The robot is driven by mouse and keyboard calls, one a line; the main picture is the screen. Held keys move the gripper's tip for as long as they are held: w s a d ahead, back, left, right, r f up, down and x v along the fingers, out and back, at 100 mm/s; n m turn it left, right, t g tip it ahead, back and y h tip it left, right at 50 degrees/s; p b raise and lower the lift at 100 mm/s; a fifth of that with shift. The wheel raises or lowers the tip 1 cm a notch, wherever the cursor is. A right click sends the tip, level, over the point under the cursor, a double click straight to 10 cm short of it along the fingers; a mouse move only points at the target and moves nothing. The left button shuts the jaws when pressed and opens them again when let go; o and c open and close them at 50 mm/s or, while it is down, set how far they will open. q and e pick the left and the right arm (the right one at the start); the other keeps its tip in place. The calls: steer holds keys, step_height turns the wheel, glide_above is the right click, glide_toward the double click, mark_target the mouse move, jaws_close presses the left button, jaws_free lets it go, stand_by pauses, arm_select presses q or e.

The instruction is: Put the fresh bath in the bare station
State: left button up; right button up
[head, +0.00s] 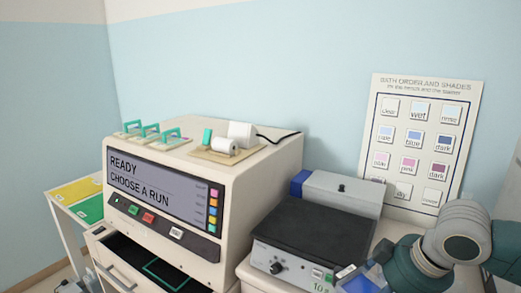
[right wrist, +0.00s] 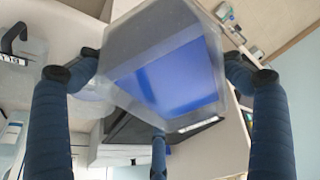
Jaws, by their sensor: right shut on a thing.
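My right gripper (head: 374,279) is at the lower right of the head view, in front of the hotplate. It is shut on a translucent bath with blue liquid, partly cut off by the frame's bottom edge. In the right wrist view the bath (right wrist: 170,75) fills the space between the fingers and looks tilted to the camera. The staining machine (head: 240,190) shows "READY, CHOOSE A RUN". Below its panel an open dark bay (head: 135,262) holds a teal-outlined frame (head: 166,274); I cannot tell which station is bare. My left gripper is not seen.
A black-topped hotplate (head: 318,232) stands right of the machine, with a grey, blue-ended box (head: 338,192) behind. A shade chart (head: 418,145) leans on the wall. Yellow and green mats (head: 78,190) lie left.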

steer(key=s+a+m+h, duration=0.1)
steer(key=m, duration=0.1)
steer(key=s+a+m, duration=0.1)
steer(key=a+m, duration=0.1)
steer(key=shift+s+a+f+t+h, duration=0.1)
steer(key=shift+s+a+t+h, duration=0.1)
steer(key=shift+s+t+h, duration=0.15)
steer(key=shift+s+a+f+m+h, duration=0.15)
steer(key=shift+s+a+m+h, duration=0.2)
steer(key=shift+s+a+m, duration=0.55)
steer(key=shift+w+d, duration=0.2)
steer(key=shift+d, duration=0.2)
steer(key=shift+a, duration=0.1)
